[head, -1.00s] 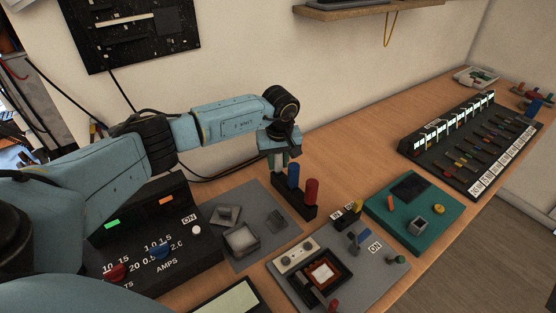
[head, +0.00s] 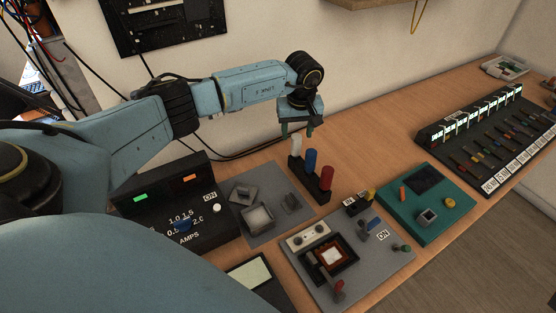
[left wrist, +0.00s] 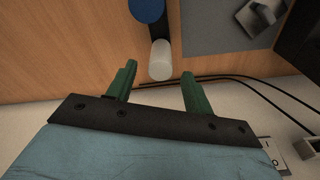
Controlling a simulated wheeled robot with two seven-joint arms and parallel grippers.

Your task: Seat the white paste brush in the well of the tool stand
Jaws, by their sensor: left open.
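The white paste brush (head: 296,147) stands upright at the left end of the black tool stand (head: 303,184), beside a blue tool and a red tool. Its lower part is hidden in the stand, so I cannot tell how deep it sits. My left gripper (head: 297,131) is open, just above and behind the brush, and does not hold it. In the left wrist view the white end of the brush (left wrist: 160,61) shows between and beyond the two green fingers, apart from both. The blue tool (left wrist: 148,9) lies farther off. My right gripper is not in view.
A grey plate with small blocks (head: 262,232) lies left of the stand. A black power supply (head: 165,215) stands farther left. A grey fixture board (head: 350,270) and a green board (head: 425,205) lie to the front right. Bare wood (head: 365,140) is free to the right.

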